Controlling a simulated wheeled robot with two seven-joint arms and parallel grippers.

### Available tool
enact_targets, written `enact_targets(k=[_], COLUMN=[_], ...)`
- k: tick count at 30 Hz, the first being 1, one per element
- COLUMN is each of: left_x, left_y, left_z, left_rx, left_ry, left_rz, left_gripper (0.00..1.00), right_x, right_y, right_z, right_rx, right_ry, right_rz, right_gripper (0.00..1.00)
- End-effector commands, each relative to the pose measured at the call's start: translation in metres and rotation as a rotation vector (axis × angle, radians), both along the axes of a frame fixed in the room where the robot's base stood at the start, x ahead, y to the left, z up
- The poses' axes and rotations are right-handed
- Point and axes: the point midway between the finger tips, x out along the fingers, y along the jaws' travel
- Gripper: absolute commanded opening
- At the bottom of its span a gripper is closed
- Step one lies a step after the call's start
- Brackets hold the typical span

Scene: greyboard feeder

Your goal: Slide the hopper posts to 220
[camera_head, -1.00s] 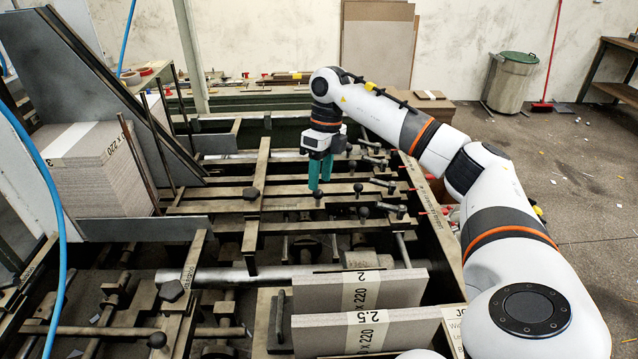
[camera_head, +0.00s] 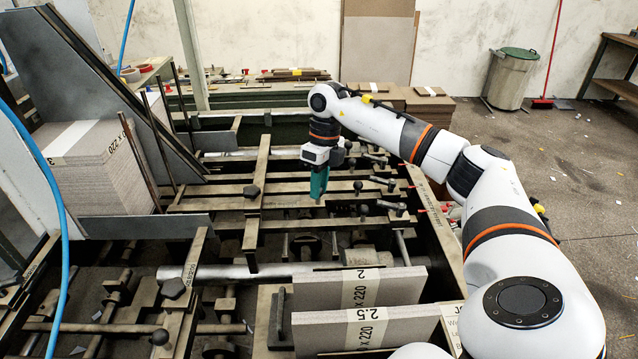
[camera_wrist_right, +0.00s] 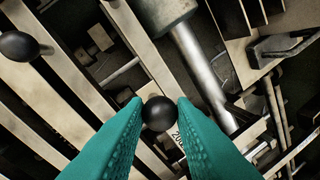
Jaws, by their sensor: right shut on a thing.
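My right gripper (camera_head: 318,186) hangs over the slotted bars of the feeder, its teal fingers pointing down. In the right wrist view its fingers (camera_wrist_right: 160,112) are shut on a round black knob (camera_wrist_right: 159,113). Part of a printed number shows on the bar beside that knob. The knob is hidden behind the fingers in the head view. Other black knobs stand on the bars, one (camera_head: 251,191) to the left of the gripper and one (camera_head: 357,187) to its right. I cannot tell which parts are the hopper posts. My left gripper is not in view.
Greyboard stacks marked 2 (camera_head: 318,290) and 2.5 (camera_head: 318,334) lie in the front, and a stack marked 3 (camera_head: 100,180) stands at the left. Black-handled clamps (camera_head: 390,207) and red-tipped pins line the right side. A blue hose (camera_head: 58,220) runs down the left.

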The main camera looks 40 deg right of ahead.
Motion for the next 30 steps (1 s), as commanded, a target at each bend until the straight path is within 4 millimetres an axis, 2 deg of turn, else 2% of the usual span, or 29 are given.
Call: enact_targets(k=[9, 19, 20, 23, 24, 30], left_x=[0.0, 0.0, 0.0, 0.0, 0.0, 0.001], left_y=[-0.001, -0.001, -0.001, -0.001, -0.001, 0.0], left_z=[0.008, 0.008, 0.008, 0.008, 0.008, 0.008], left_rx=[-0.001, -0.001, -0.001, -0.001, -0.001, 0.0], left_ry=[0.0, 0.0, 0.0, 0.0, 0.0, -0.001], left_rz=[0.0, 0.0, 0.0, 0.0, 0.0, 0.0], left_gripper=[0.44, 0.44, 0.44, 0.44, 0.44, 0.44], right_x=[0.03, 0.034, 0.034, 0.034, 0.033, 0.033], right_y=[0.035, 0.039, 0.039, 0.039, 0.039, 0.038], right_z=[0.003, 0.002, 0.002, 0.002, 0.002, 0.001], right_rx=[0.004, 0.002, 0.002, 0.001, 0.001, 0.001], right_ry=[-0.006, -0.007, -0.007, -0.005, -0.005, -0.002], right_rz=[0.002, 0.0, -0.001, -0.001, -0.001, 0.0], right_gripper=[0.0, 0.0, 0.25, 0.41, 0.44, 0.44])
